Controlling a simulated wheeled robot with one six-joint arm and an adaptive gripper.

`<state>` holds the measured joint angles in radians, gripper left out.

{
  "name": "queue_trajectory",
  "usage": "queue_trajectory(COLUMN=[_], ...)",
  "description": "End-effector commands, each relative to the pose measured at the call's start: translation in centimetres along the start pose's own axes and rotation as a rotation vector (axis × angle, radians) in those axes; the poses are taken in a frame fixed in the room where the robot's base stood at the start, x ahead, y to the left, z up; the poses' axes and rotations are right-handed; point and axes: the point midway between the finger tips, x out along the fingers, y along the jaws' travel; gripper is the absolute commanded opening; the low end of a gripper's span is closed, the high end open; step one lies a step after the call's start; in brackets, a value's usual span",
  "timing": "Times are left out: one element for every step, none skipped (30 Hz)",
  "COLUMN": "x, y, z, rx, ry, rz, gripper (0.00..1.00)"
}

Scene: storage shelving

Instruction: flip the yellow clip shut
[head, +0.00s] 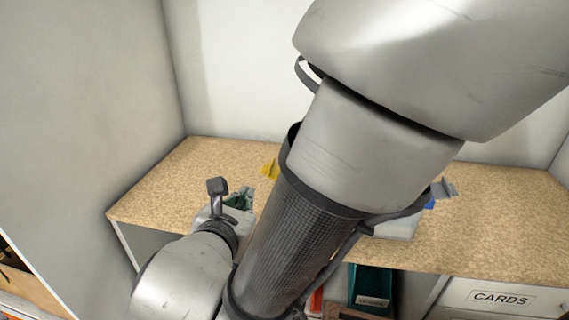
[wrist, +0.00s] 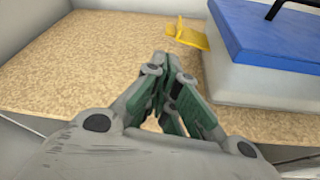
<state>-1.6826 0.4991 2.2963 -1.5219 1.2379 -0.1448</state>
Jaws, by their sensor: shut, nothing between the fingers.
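The yellow clip (wrist: 188,36) sticks out from the left side of a box with a blue lid (wrist: 275,38) and a whitish body (wrist: 262,88). It stands out away from the box side, with one part turned up. In the head view the yellow clip (head: 270,169) shows just left of my arm, which hides most of the box. My gripper (wrist: 165,62) is shut and empty, its fingertips in front of and a little left of the clip, with an apparent gap. In the head view my gripper (head: 243,197) is over the left part of the shelf board.
The speckled shelf board (head: 160,190) is clear on the left. A grey clip (head: 443,189) shows right of my arm. A side wall (head: 80,110) stands at the left. Below are a dark green bin (head: 372,285) and a drawer labelled CARDS (head: 500,298).

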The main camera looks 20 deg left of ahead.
Motion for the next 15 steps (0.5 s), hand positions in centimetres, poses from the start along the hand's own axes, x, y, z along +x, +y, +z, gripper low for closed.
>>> queue_trajectory(x=[-0.1, -0.1, 0.0, 0.0, 0.0, 0.0, 0.0, 0.0, 0.1, 0.2, 0.4, 0.7, 1.1, 1.5, 2.1], y=[0.1, 0.1, 0.1, 0.1, 0.1, 0.0, 0.0, 0.0, 0.0, 0.0, 0.0, 0.0, 0.0, -0.1, -0.1], z=[-0.1, -0.1, 0.0, 0.0, 0.0, 0.0, 0.0, 0.0, 0.0, 0.0, 0.0, 0.0, 0.0, 0.0, 0.0], rx=[-0.002, -0.002, -0.002, -0.001, -0.001, -0.001, -0.001, -0.001, -0.001, -0.001, -0.001, -0.001, -0.001, -0.001, -0.001], ry=[0.000, 0.000, 0.000, 0.000, 0.000, 0.000, 0.000, 0.000, 0.000, 0.000, 0.000, -0.001, -0.001, 0.000, 0.000], rz=[0.003, 0.003, 0.002, 0.002, 0.002, 0.002, 0.001, 0.001, 0.001, 0.000, 0.000, 0.000, -0.001, -0.002, -0.003], gripper=[0.00, 0.00, 0.00, 0.00, 0.00, 0.00, 0.00, 0.00, 0.00, 0.00, 0.00, 0.00, 0.00, 0.00, 0.00])
